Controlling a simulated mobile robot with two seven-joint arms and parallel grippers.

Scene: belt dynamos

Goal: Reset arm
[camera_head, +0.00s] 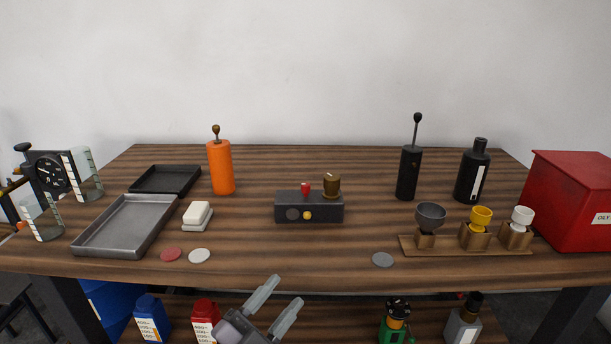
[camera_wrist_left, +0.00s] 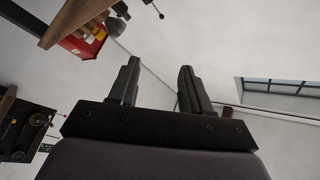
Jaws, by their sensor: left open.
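My left gripper (camera_head: 274,306) shows at the bottom middle of the head view, in front of the table's near edge. Its two grey fingers are apart with nothing between them. In the left wrist view the fingers (camera_wrist_left: 157,85) are also apart and empty, with the pale wall behind them. The wooden table (camera_head: 330,265) lies beyond the gripper, and the gripper touches none of the things on it. My right gripper does not show.
On the table stand a metal tray (camera_head: 105,240), an orange cylinder (camera_head: 221,168), a dark control box (camera_head: 310,208), a black cylinder (camera_head: 408,176) and a wooden cup rack (camera_head: 465,248). A red box (camera_head: 565,200) is at right. A blue bottle (camera_head: 150,318) and red bottle (camera_head: 205,318) stand below.

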